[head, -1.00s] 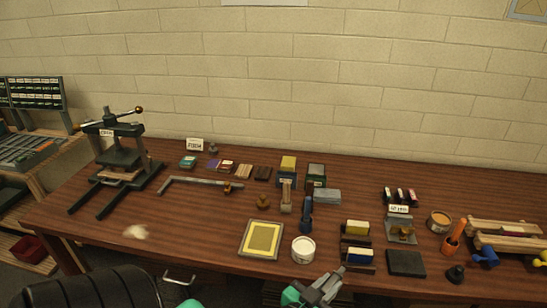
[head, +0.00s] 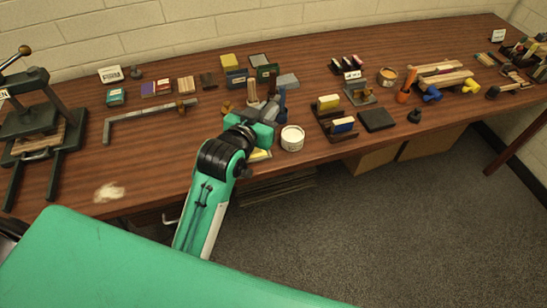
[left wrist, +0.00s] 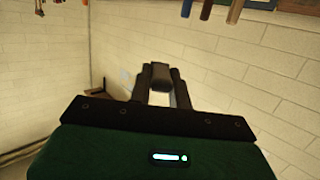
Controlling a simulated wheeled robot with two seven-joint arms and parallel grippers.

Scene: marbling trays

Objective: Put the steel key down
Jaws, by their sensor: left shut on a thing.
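My left gripper (head: 268,112) is over the front part of the table, above the yellow-and-grey tray (head: 260,155), which its wrist mostly hides. In the left wrist view, its two dark fingers (left wrist: 160,85) are shut on a small grey-brown piece, which I take for the steel key (left wrist: 160,73). Most of the key is hidden by the fingers, and in the head view I cannot make it out. I cannot tell how high it is above the wood. My right gripper is not in view.
A white tub (head: 292,139) stands just right of my left gripper, with a blue-handled tool (head: 282,103) close behind. A metal bar (head: 140,116) lies to the left, and the press (head: 38,125) stands at far left.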

